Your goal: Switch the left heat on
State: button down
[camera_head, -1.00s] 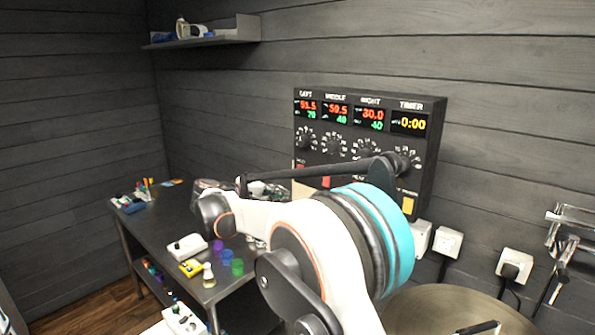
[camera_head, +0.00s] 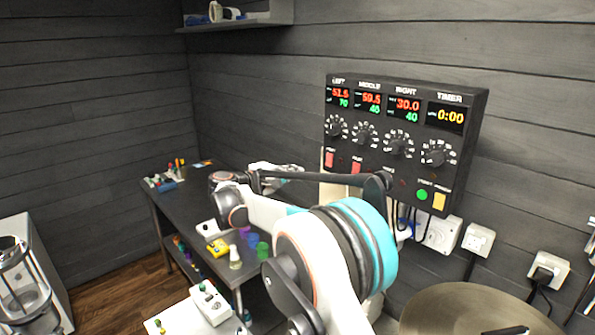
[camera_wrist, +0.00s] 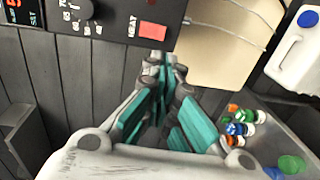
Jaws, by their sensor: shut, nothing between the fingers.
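The black control panel (camera_head: 398,100) hangs on the wall. Under its left column are a knob (camera_head: 336,127) and the red left heat switch (camera_head: 329,158). In the wrist view, this red switch (camera_wrist: 152,30) shows beside a dark knob (camera_wrist: 75,9) at the panel's edge. My gripper (camera_wrist: 165,64) is shut and empty. Its fingertips appear just below the switch in the wrist picture; I cannot tell whether they touch the panel.
Another red switch (camera_head: 356,166) sits right of the left one. A green button (camera_head: 422,194) and a yellow one (camera_head: 439,201) are at the panel's lower right. A dark table (camera_head: 185,205) holds small containers. A white jug (camera_wrist: 295,50) shows in the wrist view.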

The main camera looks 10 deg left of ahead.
aim_at(327, 163)
jog(key=p+x, duration=0.1)
jog(key=x, duration=1.1)
jog(key=shift+w+d+f+b, duration=0.15)
jog(key=shift+w+d+b, duration=0.1)
jog(key=shift+b, duration=0.15)
